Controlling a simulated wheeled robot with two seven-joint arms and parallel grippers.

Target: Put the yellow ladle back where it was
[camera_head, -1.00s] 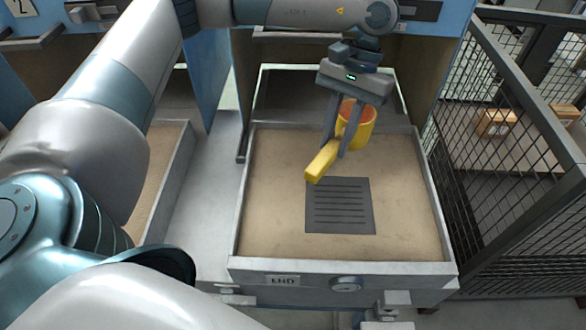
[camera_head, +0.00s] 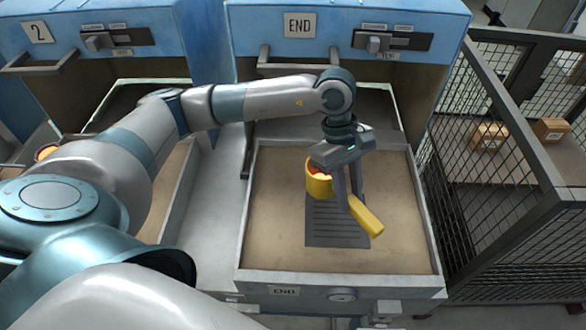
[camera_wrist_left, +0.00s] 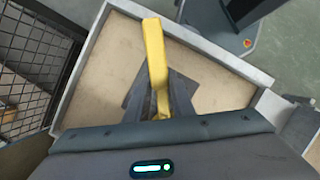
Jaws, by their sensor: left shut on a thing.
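The yellow ladle (camera_head: 319,184) has a round cup with orange-red contents and a thick straight handle. My left gripper (camera_head: 353,202) is shut on its handle, above the tray with the dark slotted plate. The cup is to the left of the fingers and the handle end points to the lower right. In the left wrist view the yellow handle (camera_wrist_left: 155,55) runs between the fingers (camera_wrist_left: 165,95); the cup is hidden there. The slotted grey plate (camera_head: 325,237) lies on the tray floor, partly behind the ladle. I cannot tell the exact gap between ladle and plate. My right gripper is not in view.
The pulled-out tray (camera_head: 425,245) labelled END has raised walls around a tan floor. Blue cabinets (camera_head: 345,15) with handles stand behind. A black mesh fence (camera_head: 500,160) is close on the right, with cardboard boxes (camera_head: 488,136) beyond it. A second tray is on the left.

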